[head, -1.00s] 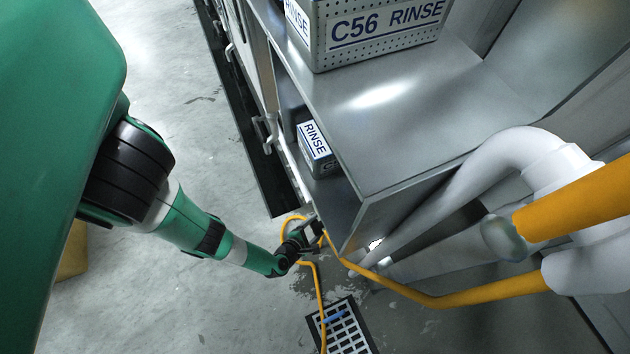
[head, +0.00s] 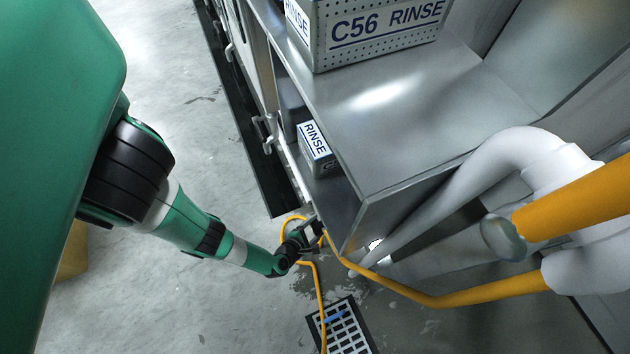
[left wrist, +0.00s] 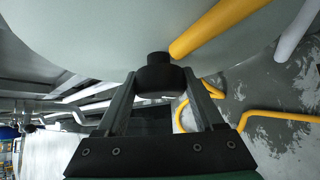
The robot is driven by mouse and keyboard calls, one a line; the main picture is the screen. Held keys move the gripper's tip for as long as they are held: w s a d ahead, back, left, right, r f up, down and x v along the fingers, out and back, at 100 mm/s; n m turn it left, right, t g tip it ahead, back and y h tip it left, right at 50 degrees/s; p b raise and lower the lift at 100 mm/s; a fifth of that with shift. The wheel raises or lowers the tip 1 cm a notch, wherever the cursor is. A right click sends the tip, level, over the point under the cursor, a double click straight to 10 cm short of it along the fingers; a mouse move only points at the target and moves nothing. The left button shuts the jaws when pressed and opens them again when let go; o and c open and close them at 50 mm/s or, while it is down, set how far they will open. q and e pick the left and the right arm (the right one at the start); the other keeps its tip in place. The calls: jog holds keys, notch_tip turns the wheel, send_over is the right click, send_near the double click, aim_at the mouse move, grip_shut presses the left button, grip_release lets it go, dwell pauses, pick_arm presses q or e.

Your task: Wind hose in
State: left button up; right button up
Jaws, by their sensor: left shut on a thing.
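My left gripper (head: 314,230) is low beside the corner of the metal bench. In the left wrist view, its two fingers (left wrist: 160,88) are shut on a black knob (left wrist: 160,78) in front of a large pale rounded body (left wrist: 90,35). An orange-yellow hose (head: 319,290) loops around the gripper and runs down across a floor drain. Yellow tubing also shows beside the knob in the left wrist view (left wrist: 215,30). The gripper and bench corner hide part of the hose in the head view. The right gripper is not in view.
A metal bench (head: 400,130) carries a C56 RINSE box (head: 370,35), with another RINSE box (head: 315,148) below. White pipes (head: 490,155) and a thick yellow pipe (head: 580,205) crowd the right. The floor drain (head: 350,335) is below.

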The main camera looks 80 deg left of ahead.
pick_arm(q)
jog(key=shift+w+r, duration=0.1)
jog(key=shift+w, duration=0.05)
jog(key=o, duration=1.3)
jog(key=shift+o, duration=0.2)
jog(key=shift+s+d+r+p, duration=0.3)
jog(key=shift+d+r+p, duration=0.05)
jog(key=shift+p, duration=0.05)
jog(key=p+v, duration=0.5)
jog(key=v, duration=0.5)
jog(key=shift+s+d+p, duration=0.15)
jog(key=shift+s+p, duration=0.05)
jog(key=shift+p, duration=0.15)
